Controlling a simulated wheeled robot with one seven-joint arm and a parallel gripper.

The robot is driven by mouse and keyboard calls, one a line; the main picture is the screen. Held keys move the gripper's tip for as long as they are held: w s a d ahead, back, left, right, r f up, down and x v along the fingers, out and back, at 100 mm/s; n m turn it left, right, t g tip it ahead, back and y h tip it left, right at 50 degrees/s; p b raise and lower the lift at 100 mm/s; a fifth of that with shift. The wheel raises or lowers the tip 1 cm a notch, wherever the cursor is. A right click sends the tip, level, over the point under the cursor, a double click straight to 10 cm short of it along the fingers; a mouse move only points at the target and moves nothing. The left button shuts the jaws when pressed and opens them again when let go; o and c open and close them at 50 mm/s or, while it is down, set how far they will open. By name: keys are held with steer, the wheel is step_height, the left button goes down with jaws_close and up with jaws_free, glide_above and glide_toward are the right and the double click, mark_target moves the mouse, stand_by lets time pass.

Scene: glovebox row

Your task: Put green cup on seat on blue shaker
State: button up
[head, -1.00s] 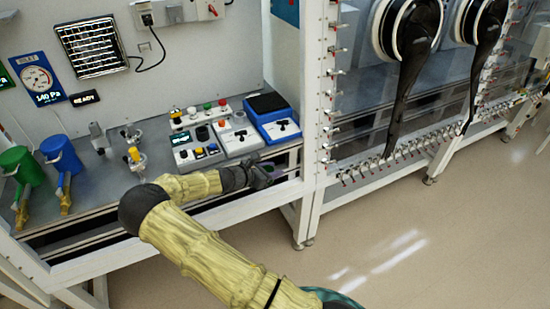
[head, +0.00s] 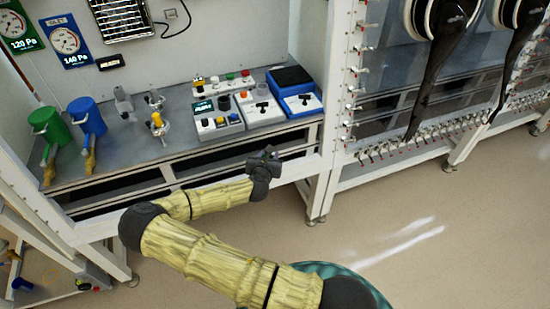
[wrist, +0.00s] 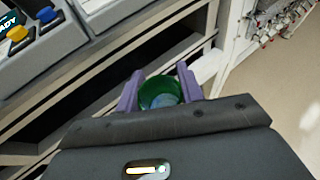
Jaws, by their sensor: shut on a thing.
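The green cup (wrist: 160,93) is between the two purple fingers of my gripper (wrist: 159,82) in the wrist view, and the fingers are shut on it. In the head view my gripper (head: 266,160) is in front of the bench's front edge, below and left of the blue shaker. The cup cannot be made out there. The blue shaker (head: 308,104) stands at the right end of the bench top, with a dark pad and a blue front. Its seat is too small to tell apart from the dark parts on top.
Grey instruments (head: 216,122) with knobs and buttons stand left of the shaker. A green jug (head: 48,126) and a blue jug (head: 87,117) stand at the bench's left. A white frame post (head: 340,90) rises right of the shaker. The floor (head: 400,220) in front is clear.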

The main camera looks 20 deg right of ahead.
steer(key=s+a+r+n+y, duration=0.1)
steer(key=a+r+n+y, duration=0.1)
steer(key=r+y, duration=0.1)
steer(key=s+a+r+n+t+y, duration=0.1)
steer(key=a+r+n+y, duration=0.2)
steer(key=r, duration=0.3)
steer(key=shift+a+r+n, duration=0.2)
steer(key=shift+r+n, duration=0.1)
steer(key=shift+d, duration=0.1)
